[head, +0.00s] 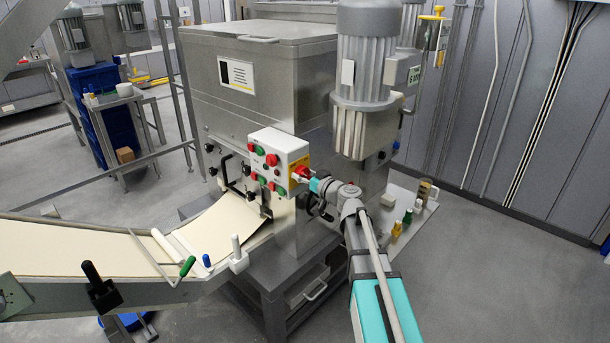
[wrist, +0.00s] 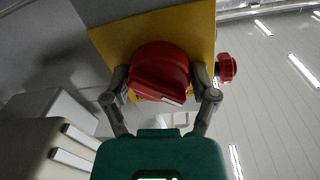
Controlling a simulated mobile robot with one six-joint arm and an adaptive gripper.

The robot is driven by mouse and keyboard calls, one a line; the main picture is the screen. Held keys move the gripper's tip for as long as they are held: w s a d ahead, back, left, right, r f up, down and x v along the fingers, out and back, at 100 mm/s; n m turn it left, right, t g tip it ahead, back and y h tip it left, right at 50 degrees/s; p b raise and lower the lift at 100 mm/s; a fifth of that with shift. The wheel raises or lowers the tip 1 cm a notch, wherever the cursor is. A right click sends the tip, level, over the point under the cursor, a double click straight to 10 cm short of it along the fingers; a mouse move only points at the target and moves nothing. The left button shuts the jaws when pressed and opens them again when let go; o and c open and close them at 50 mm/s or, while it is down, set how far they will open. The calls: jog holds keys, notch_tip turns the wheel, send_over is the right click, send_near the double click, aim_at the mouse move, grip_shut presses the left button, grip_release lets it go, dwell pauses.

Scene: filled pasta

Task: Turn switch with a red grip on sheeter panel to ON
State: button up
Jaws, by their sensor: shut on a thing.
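The switch with a red grip (head: 298,172) sits on a yellow plate (head: 299,163) on the side of the sheeter panel box (head: 278,153). In the wrist view its round red grip (wrist: 160,72) fills the middle, in front of the yellow plate (wrist: 195,32). My gripper (head: 308,178) is at the switch; in the wrist view its two fingers (wrist: 160,82) press on the left and right sides of the red grip. A white mark shows on the grip's lower right edge. The ON and OFF lettering cannot be read.
A smaller red knob (wrist: 226,68) stands just right of the plate in the wrist view. The panel's front carries several red and green buttons. A large motor (head: 366,75) stands close above my arm. A dough conveyor (head: 90,258) runs off to the left. Open floor (head: 480,280) lies at right.

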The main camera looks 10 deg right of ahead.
jog(key=shift+d, duration=0.2)
jog(key=shift+c, duration=0.3)
jog(key=shift+a, duration=0.1)
jog(key=shift+m, duration=0.3)
jog(key=m, duration=0.3)
jog(key=shift+w, duration=0.1)
jog(key=m+p, duration=0.1)
jog(key=m, duration=0.8)
jog(key=shift+m+g, duration=0.3)
jog(key=shift+g, duration=0.1)
jog(key=shift+m+y, duration=0.3)
jog(key=shift+m, duration=1.8)
